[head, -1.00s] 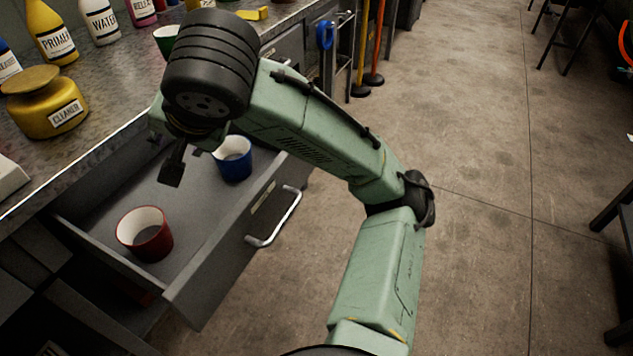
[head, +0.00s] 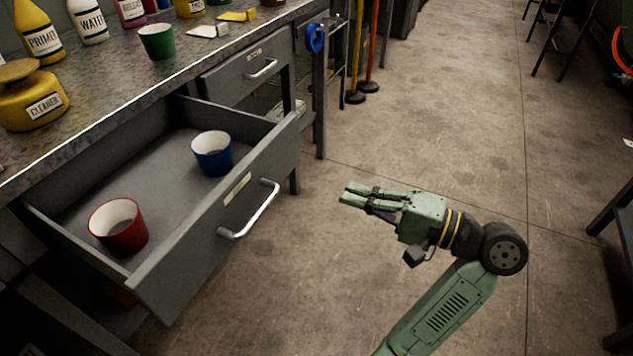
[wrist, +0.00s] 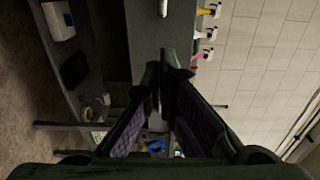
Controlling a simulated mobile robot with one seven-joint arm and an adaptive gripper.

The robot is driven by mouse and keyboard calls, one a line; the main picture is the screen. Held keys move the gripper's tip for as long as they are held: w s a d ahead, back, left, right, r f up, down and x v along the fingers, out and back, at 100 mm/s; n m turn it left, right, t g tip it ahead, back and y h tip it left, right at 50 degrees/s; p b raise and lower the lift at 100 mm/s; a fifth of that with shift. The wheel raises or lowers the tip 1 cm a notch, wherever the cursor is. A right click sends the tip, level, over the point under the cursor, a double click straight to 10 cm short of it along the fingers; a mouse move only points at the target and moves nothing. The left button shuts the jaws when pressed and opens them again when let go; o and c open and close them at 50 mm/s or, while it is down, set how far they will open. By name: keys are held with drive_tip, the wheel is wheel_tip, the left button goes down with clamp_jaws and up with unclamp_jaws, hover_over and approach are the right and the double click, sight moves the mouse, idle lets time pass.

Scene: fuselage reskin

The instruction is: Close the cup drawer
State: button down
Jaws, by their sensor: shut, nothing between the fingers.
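The cup drawer (head: 240,186) is pulled open from the workbench, with a metal bar handle (head: 250,212) on its front. A red cup (head: 119,229) and a blue cup (head: 213,155) stand upright inside it. My gripper (head: 345,194) is out over the floor, to the right of the drawer front and apart from the handle. It is shut and empty, its fingers pointing left toward the drawer. In the wrist view the fingertips (wrist: 160,72) meet near the middle.
A green cup (head: 157,42), a yellow cleaner jar (head: 32,97) and several bottles stand on the bench top (head: 95,115). A second drawer (head: 247,74), farther back, is closed. Open floor lies to the right.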

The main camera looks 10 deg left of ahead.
sight(273, 169)
drive_tip(key=p+x, duration=0.1)
drive_tip(key=x, duration=1.2)
drive_tip(key=shift+a, duration=0.3)
drive_tip(key=p+x, duration=0.4)
drive_tip(key=x, duration=2.3)
drive_tip(key=shift+w+a+f, duration=0.1)
drive_tip(key=shift+a, duration=0.15)
drive_tip(key=shift+w+a, duration=0.15)
drive_tip(key=shift+a, duration=0.15)
